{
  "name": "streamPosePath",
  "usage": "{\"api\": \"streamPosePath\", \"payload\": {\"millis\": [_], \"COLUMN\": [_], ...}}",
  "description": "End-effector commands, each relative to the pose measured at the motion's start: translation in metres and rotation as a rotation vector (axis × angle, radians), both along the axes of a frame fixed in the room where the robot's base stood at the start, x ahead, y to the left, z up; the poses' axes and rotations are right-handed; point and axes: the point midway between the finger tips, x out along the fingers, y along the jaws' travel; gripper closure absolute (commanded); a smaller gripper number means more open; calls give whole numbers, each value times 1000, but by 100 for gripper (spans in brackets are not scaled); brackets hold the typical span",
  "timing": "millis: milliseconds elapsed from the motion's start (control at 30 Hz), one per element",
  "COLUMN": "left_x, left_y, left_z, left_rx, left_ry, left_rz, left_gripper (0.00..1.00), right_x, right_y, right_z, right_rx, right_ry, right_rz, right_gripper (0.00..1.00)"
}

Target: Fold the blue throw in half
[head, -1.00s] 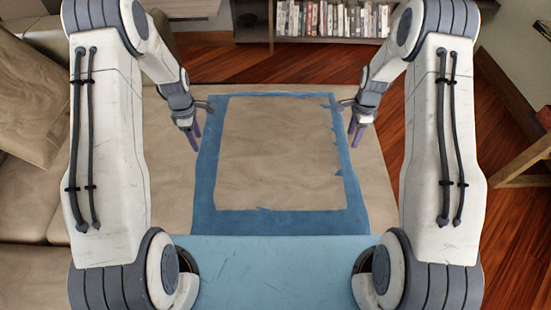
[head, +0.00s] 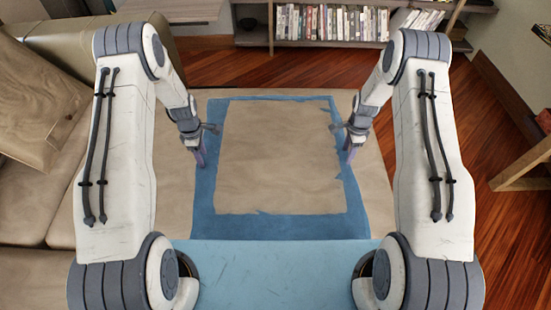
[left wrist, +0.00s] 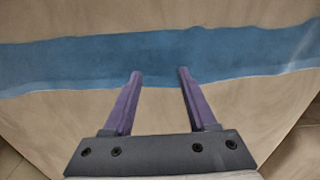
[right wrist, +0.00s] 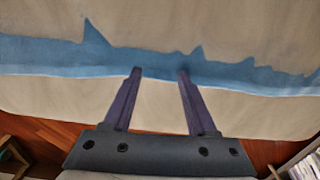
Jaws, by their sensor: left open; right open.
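The blue throw (head: 285,227) lies spread flat on a beige padded surface. It shows as a blue frame with ragged inner edges around a large beige middle. My left gripper (head: 201,160) is open and empty at the throw's left edge. In the left wrist view its parted purple fingertips (left wrist: 160,73) overlap the near side of a blue band (left wrist: 235,52). My right gripper (head: 348,152) is open and empty over the right band. In the right wrist view its parted fingertips (right wrist: 157,70) overlap a jagged blue strip (right wrist: 60,58). I cannot tell whether either gripper touches the cloth.
The beige surface (head: 375,195) extends past the throw on both sides. A sofa (head: 30,200) stands at the left. A bookshelf (head: 330,25) is at the back, and a wooden piece of furniture (head: 525,165) is at the right. Wooden floor (head: 440,100) shows beyond.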

Motion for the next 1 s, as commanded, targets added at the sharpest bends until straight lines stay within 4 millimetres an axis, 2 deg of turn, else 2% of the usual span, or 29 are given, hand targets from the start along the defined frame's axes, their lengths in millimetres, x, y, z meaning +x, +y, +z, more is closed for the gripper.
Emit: {"api": "streamPosePath", "payload": {"millis": [33,67,333,833,1000], "left_x": [0,0,-1,-1,-1], "left_y": [0,0,0,0,0], "left_z": [-4,-2,-2,-3,3], "left_rx": [0,0,0,0,0], "left_ry": [0,0,2,4,4], "left_rz": [0,0,0,0,0], "left_gripper": [43,48,100,100,100], "right_x": [0,0,-1,-1,-1], "right_y": [0,0,0,0,0], "right_z": [-4,-2,-2,-3,3], "right_rx": [0,0,0,0,0], "right_ry": [0,0,1,3,3], "right_rz": [0,0,0,0,0], "right_gripper": [43,48,100,100,100]}}
